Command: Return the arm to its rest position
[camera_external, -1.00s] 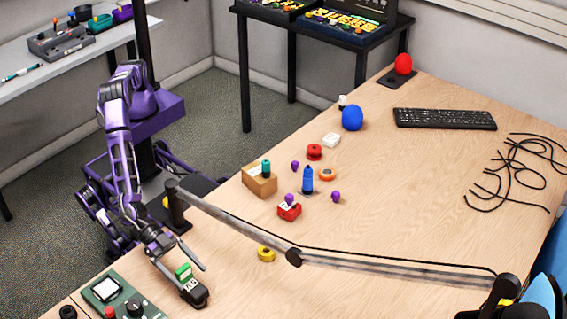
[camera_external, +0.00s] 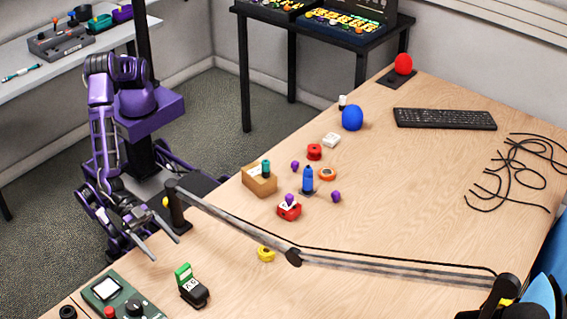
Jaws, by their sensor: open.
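My gripper (camera_external: 166,238) is at the left edge of the wooden table, above its surface. Its two fingers are spread apart with nothing between them. My purple and black arm is drawn back and bent upward, close to my column. A black device with a green top (camera_external: 190,284) stands on the table below and to the right of the gripper, apart from it.
A black post with a long bar (camera_external: 235,222) spans the table just right of my gripper. A green control box (camera_external: 118,298) lies at front left. Black cables (camera_external: 515,175) lie at right.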

